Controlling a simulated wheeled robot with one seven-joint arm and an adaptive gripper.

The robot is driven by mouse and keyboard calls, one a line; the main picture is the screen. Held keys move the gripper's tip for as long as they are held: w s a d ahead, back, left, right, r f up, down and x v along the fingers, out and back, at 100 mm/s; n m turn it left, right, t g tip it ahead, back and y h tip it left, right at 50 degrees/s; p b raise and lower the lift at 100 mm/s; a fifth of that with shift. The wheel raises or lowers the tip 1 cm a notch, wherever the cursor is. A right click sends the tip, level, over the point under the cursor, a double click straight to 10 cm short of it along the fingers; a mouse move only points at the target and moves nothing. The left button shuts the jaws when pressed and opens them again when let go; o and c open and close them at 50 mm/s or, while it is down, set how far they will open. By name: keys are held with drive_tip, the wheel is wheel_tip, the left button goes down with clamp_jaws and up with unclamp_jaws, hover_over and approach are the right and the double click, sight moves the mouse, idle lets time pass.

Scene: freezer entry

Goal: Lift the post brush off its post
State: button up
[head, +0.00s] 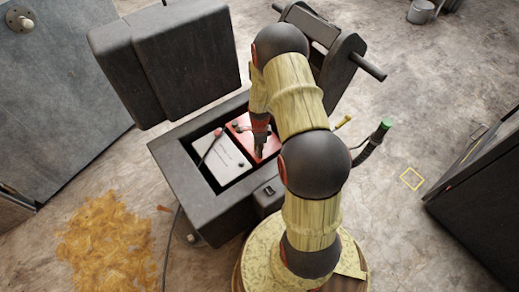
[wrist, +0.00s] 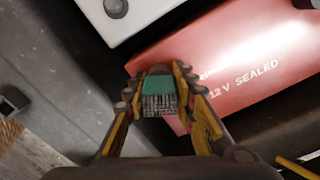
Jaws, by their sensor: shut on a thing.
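The post brush (wrist: 158,88) has a green body and grey wire bristles. In the wrist view it sits between the yellow fingers of my gripper (wrist: 160,104), which is shut on it. In the head view my gripper (head: 260,151) points down over the red battery (head: 270,141) in the open compartment; the brush cannot be made out there. The red battery (wrist: 235,75), marked "12 V SEALED", lies right behind the brush in the wrist view. The post is hidden, so I cannot tell whether the brush still touches it.
A white battery (head: 217,160) with a dark cable lies beside the red one. The dark compartment wall (head: 218,208) surrounds both, and a raised grey cover (head: 165,62) stands behind. A green-capped black handle (head: 384,127) rises to the right. Yellow-brown material (head: 103,243) lies on the floor.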

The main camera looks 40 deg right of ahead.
clamp_jaws()
drive_tip(key=shift+r, duration=0.15)
drive_tip(key=shift+r, duration=0.25)
drive_tip(key=r, duration=0.1)
drive_tip(key=r+p, duration=0.2)
drive_tip(key=shift+s+r, duration=0.15)
drive_tip(key=shift+s, duration=0.1)
drive_tip(key=s+r+p, duration=0.8)
drive_tip(key=s+r, duration=0.5)
drive_tip(key=shift+s+a+r, duration=0.2)
drive_tip(key=shift+s+a, duration=0.05)
drive_tip(key=shift+a, duration=0.15)
